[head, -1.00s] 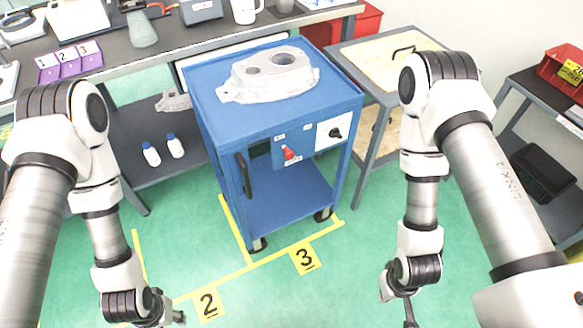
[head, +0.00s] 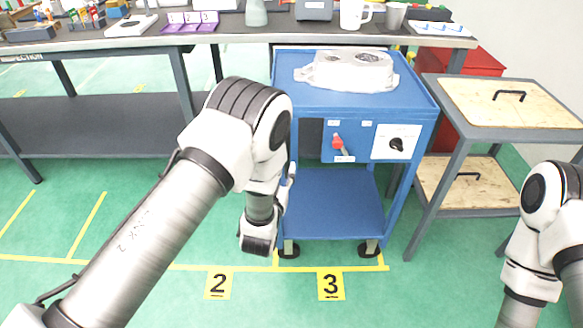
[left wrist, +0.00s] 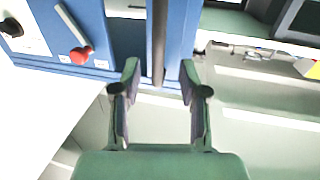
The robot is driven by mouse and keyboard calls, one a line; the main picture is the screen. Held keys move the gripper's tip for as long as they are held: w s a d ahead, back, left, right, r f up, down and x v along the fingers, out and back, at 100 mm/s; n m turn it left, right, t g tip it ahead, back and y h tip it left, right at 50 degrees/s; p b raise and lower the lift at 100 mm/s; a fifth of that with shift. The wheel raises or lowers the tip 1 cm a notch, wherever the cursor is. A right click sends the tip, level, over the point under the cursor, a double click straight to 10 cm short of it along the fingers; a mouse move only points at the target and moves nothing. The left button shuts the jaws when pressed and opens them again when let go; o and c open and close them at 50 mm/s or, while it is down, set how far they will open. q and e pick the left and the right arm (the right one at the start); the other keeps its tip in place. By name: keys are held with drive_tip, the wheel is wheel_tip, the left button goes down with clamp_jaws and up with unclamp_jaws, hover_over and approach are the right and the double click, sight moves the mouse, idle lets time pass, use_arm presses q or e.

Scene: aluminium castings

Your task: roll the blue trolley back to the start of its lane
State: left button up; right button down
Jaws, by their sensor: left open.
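The blue trolley (head: 330,205) stands upright on the green floor, its front casters near the yellow line by the "3" label (head: 330,284). A grey casting (head: 350,72) lies on its top. Its front has a red lever (head: 338,142) and a black knob (head: 396,144). My left arm covers the trolley's left front edge and hides its handle in the head view. In the left wrist view, my left gripper (left wrist: 158,80) is open, with the dark upright handle (left wrist: 158,40) between its fingertips and a gap on each side. My right gripper is out of view.
A grey-framed table with a wooden top (head: 520,100) stands close on the trolley's right. A long workbench (head: 120,42) with a lower shelf runs behind and left. The "2" label (head: 218,284) lies left of the trolley.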

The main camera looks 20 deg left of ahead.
sight(287, 152)
use_arm(q)
drive_tip(key=w, duration=0.7)
drive_tip(key=shift+w+a+r+b, duration=0.1)
drive_tip(key=shift+a+r+b, duration=0.1)
drive_tip(key=shift+b, duration=0.1)
clamp_jaws()
